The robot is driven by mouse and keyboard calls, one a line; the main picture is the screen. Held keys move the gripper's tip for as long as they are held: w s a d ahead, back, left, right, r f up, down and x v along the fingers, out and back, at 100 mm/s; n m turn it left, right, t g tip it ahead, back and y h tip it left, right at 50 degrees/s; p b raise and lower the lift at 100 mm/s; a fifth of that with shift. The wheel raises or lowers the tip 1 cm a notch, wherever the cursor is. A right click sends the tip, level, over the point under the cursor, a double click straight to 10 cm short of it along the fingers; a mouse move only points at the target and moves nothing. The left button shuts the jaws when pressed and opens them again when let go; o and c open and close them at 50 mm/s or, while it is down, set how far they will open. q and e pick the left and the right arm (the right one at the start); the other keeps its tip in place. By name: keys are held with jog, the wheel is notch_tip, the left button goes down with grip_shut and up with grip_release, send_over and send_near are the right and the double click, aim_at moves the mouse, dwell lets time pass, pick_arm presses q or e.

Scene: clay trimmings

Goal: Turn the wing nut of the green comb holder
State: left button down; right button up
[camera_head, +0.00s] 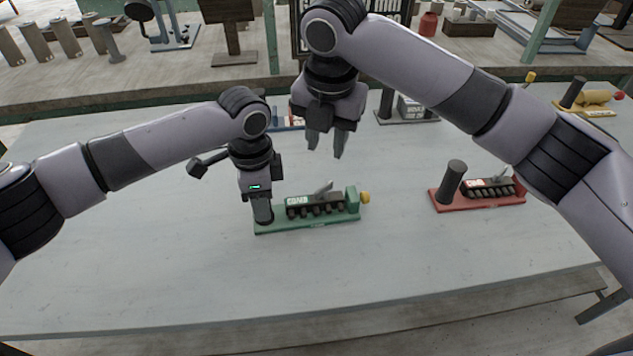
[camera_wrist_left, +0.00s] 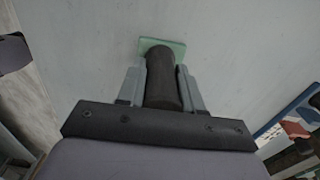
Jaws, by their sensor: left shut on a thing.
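The green comb holder (camera_head: 308,213) lies on the table, with a black comb (camera_head: 315,209), a grey lever and, at its right end, a yellow wing nut (camera_head: 365,197). My left gripper (camera_head: 262,212) is shut on the dark upright post at the holder's left end. In the left wrist view the gripper (camera_wrist_left: 162,85) has a finger on each side of the dark post (camera_wrist_left: 162,80), with a green base corner (camera_wrist_left: 165,46) beyond. My right gripper (camera_head: 326,145) hangs above the table behind the green holder, its fingers apart with nothing visible between them.
A red holder (camera_head: 478,195) stands to the right, a yellow one (camera_head: 590,100) at the back right. A blue one (camera_head: 287,122) is partly hidden behind my arms; it also shows in the left wrist view (camera_wrist_left: 292,118). The table front is clear.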

aim_at(321, 189)
jog(key=f+m, duration=0.1)
jog(key=f, duration=0.2)
jog(key=f+m+g, duration=0.1)
jog(key=f+m, duration=0.1)
jog(key=f, duration=0.2)
jog(key=f+m, duration=0.1)
jog(key=f, duration=0.2)
jog(key=shift+w+a+f+m+g, duration=0.25)
jog(key=shift+a+f+m+g, duration=0.05)
jog(key=shift+a+f+m, duration=0.1)
grip_shut()
